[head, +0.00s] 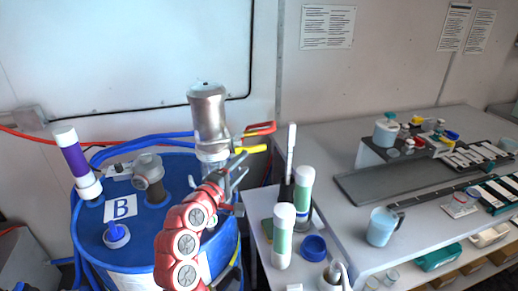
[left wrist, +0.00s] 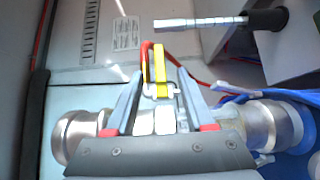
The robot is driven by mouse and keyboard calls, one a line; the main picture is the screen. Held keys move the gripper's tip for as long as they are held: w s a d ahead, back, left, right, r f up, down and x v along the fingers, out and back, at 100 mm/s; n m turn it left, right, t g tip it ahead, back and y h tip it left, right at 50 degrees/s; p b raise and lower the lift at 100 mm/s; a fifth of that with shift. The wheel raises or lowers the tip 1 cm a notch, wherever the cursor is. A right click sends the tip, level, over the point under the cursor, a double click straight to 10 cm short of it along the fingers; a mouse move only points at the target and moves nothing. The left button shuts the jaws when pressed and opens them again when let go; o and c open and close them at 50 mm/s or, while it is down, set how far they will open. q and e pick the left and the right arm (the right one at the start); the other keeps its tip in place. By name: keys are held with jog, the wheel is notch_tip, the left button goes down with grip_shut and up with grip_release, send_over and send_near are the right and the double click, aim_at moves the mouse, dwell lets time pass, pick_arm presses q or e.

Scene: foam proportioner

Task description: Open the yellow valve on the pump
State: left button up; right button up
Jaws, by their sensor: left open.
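The pump (head: 208,115) is a silver cylinder standing upright over the blue drum. The yellow valve handle (head: 251,149) sticks out to the right from the pump's lower side, below a red handle (head: 260,129). My left gripper (head: 238,172) is just below the yellow handle, with its red arm coming up from below. In the left wrist view, the gripper (left wrist: 159,80) is open, and the yellow handle (left wrist: 160,70) shows between its fingertips, with the red handle (left wrist: 146,58) just left of it. I cannot tell whether a finger touches the handle. My right gripper is not in view.
The blue drum (head: 122,238) carries a label B and a purple-banded tube (head: 76,160). Green-and-white bottles (head: 282,236) and a blue cap (head: 313,247) stand on a small table to the right. A grey bench (head: 330,160) with a jug (head: 381,226) lies beyond.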

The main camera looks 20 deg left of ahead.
aim_at(258, 149)
pick_arm(q)
jog(key=w, duration=0.3)
jog(key=w+d+p, duration=0.1)
jog(key=w, duration=0.1)
jog(key=w+p, duration=0.1)
jog(key=w, duration=0.2)
jog(key=shift+w+d+r, duration=0.15)
jog(key=shift+w+d, duration=0.15)
jog(key=shift+d, duration=0.1)
jog(key=shift+w+p, duration=0.3)
jog(key=shift+w, duration=0.3)
grip_shut()
dwell(0.5)
